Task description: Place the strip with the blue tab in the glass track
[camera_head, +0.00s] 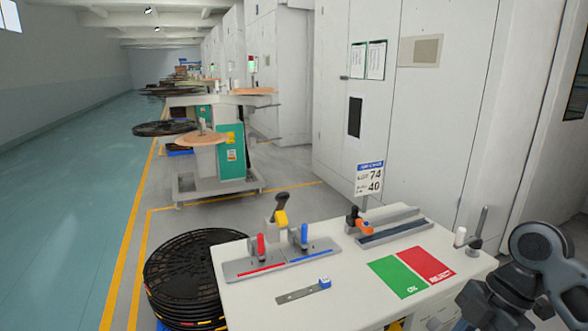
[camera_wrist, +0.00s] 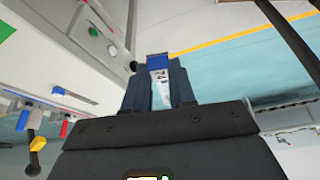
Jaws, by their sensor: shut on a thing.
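A flat grey strip with a blue tab (camera_head: 324,283) lies on the white table near its front in the head view. The track (camera_head: 397,232) is a long dark channel at the table's back right, with an orange and black clamp (camera_head: 362,225) at its left end. In the wrist view my gripper (camera_wrist: 159,72) is shut on a piece with a blue end and a white face (camera_wrist: 160,92) bearing dark marks. I cannot tell whether it is a strip; its far part is hidden. My gripper's fingers do not show in the head view.
A grey fixture (camera_head: 282,262) with red and blue handles stands left of the track. A green mat (camera_head: 398,276) and a red mat (camera_head: 428,264) lie at the right. A sign (camera_head: 369,178) stands behind the table; black reels (camera_head: 190,270) are stacked at its left.

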